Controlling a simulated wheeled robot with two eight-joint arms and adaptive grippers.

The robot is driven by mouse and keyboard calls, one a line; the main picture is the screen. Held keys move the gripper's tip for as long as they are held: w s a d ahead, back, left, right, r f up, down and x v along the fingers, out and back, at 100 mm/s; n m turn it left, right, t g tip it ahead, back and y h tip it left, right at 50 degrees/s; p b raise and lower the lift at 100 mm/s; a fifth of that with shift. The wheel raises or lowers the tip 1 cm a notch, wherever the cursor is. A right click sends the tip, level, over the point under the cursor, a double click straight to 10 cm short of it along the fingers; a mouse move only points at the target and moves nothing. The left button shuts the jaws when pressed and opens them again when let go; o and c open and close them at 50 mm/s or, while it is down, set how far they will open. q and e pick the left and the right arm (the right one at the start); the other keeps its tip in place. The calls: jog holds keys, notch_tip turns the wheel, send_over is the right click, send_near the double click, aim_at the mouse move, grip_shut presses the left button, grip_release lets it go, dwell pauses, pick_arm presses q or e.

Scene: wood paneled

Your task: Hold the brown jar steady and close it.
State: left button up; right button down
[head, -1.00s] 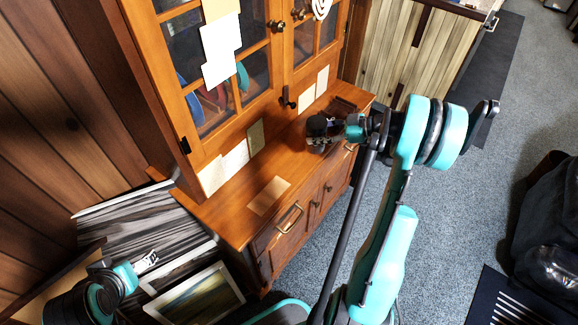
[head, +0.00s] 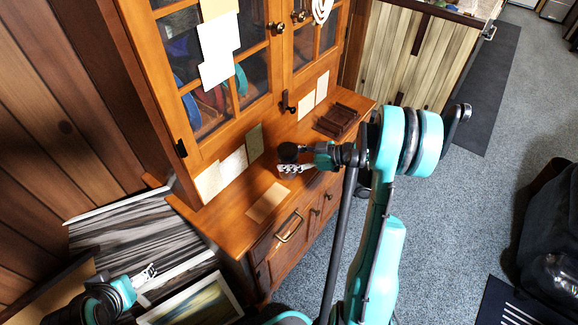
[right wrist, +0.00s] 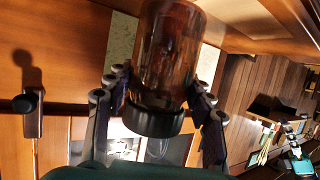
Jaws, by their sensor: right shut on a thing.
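The brown jar (right wrist: 165,55) is glassy and dark, with a black cap-like band (right wrist: 152,120) at one end in the right wrist view. I cannot tell whether that band is fully seated. In the head view its black round end (head: 288,152) shows above the cabinet counter, and the jar body is mostly hidden by the fingers. My right gripper (head: 294,169) is shut on the jar, with its fingers (right wrist: 158,100) on either side of it. My left gripper (head: 149,271) is empty at the lower left, away from the jar; its opening is unclear.
The wooden cabinet counter (head: 228,218) has a dark brown tray (head: 336,121) toward its right end and a pale wooden square (head: 268,203) near the front. Glass-paned doors (head: 212,125) rise behind. Framed pictures (head: 195,305) lean at lower left, near my left gripper.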

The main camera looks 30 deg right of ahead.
notch_tip(320, 180, down, 3)
jog(key=shift+f+b, duration=0.2)
jog(key=shift+b, duration=0.45)
jog(key=shift+r, duration=0.1)
jog(key=c, duration=0.6)
grip_release()
jog(key=p+v, duration=0.3)
jog(key=v, duration=0.9)
jog(key=shift+p, duration=0.4)
jog(key=shift+a, duration=0.1)
